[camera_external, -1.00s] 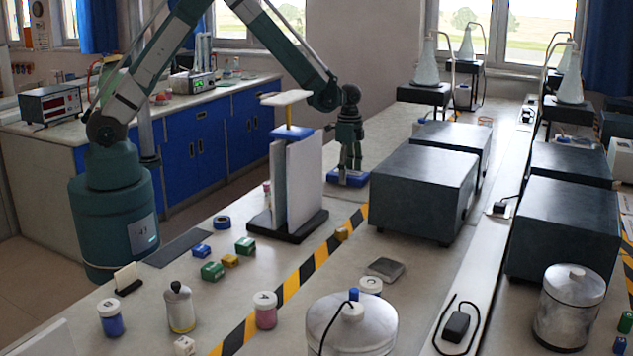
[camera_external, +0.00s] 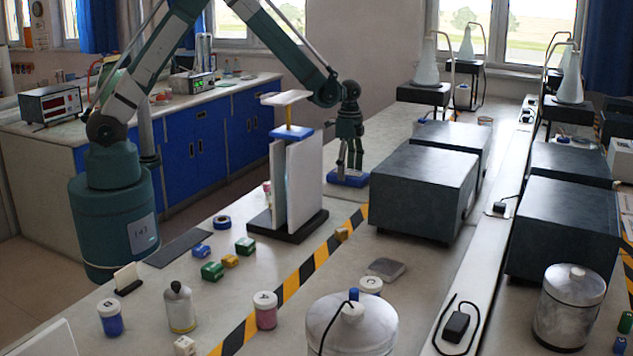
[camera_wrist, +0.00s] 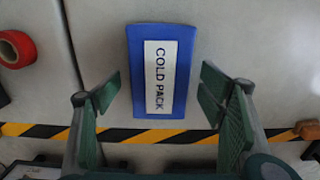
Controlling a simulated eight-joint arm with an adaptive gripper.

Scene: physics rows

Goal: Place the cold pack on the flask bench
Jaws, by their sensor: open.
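The cold pack (camera_wrist: 140,40) is a flat blue rectangle with a white label reading COLD PACK. It lies on the grey bench top in the wrist view. In the external view it is the blue slab (camera_external: 338,182) under my gripper (camera_external: 349,168). My gripper (camera_wrist: 160,92) is open, its green fingers on either side of the pack's near half, apart from it. Conical flasks (camera_external: 427,72) stand on black stands at the back right bench (camera_external: 400,150); which surface is the flask bench is not labelled.
A stand with upright white panels (camera_external: 307,185) and a blue block on top is left of my gripper. Large dark boxes (camera_external: 425,190) stand to the right. Yellow-black tape (camera_external: 310,268) crosses the bench. A red roll (camera_wrist: 15,49) lies left in the wrist view.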

